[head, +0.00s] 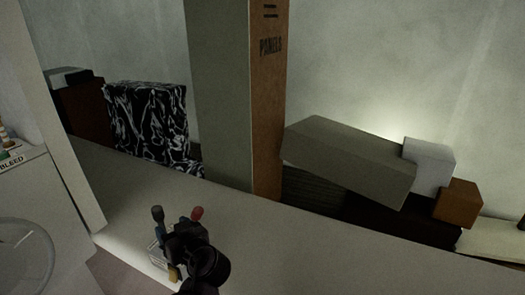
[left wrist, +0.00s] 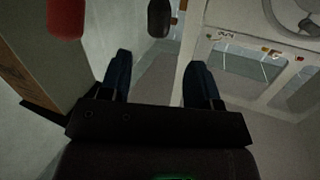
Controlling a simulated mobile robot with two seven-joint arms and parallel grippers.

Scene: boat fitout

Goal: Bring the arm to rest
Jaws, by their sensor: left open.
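My left gripper (head: 180,246) is in the lower middle of the head view, dark and seen from above, just in front of a small lever unit (head: 156,253). In the left wrist view its two blue-black fingers (left wrist: 157,78) stand apart with nothing between them. A red knob (head: 197,213) and a dark knob (head: 157,212) stick up beyond the gripper. The red knob (left wrist: 65,18) and dark knob (left wrist: 159,17) also show at the top of the wrist view, apart from the fingers. The arm hides part of the lever unit. My right gripper is not in view.
A pale ledge (head: 330,245) runs across the front. Behind it stand a tall panel box (head: 268,120), a black-and-white patterned block (head: 146,120), a tilted grey box (head: 345,160) and smaller boxes. A white counter (head: 25,165) and a clear round dome (head: 25,255) are at left.

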